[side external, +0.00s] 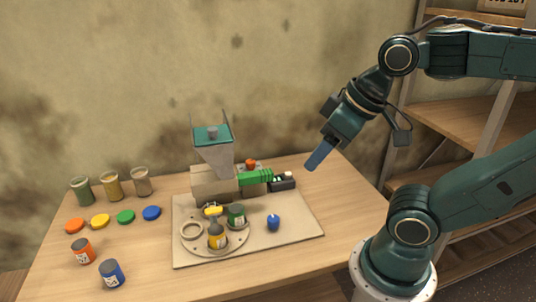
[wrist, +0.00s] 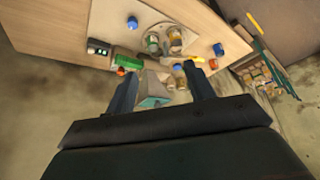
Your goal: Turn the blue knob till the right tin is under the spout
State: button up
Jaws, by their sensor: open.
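The blue knob (side external: 273,222) stands on the right part of a pale board (side external: 295,228); it also shows in the wrist view (wrist: 132,22). Left of it is a round turntable (side external: 191,230) with a green tin (side external: 236,216) and a yellow-orange tin (side external: 217,237). One ring-shaped seat at its left is empty. A small yellow piece (side external: 212,210) sits at the back, below the hopper (side external: 213,155); the spout itself is hard to make out. My gripper (side external: 315,160) is open and empty, high above the board's back right, apart from everything. Its two fingers spread in the wrist view (wrist: 162,75).
A green cylinder (side external: 256,178), a black box (side external: 283,183) and an orange knob (side external: 251,164) stand behind the turntable. Jars (side external: 112,187), coloured discs (side external: 125,217), an orange tin (side external: 83,251) and a blue tin (side external: 112,273) stand left. The table right of the board is clear.

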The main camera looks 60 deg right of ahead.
jog(key=shift+w, duration=0.1)
jog(key=m+g, duration=0.6)
jog(key=m, duration=0.6)
send_over(273, 217)
notch_tip(273, 217, down, 16)
jog(key=shift+f, duration=0.25)
jog(key=shift+f, duration=0.15)
jog(key=shift+f, duration=6.75)
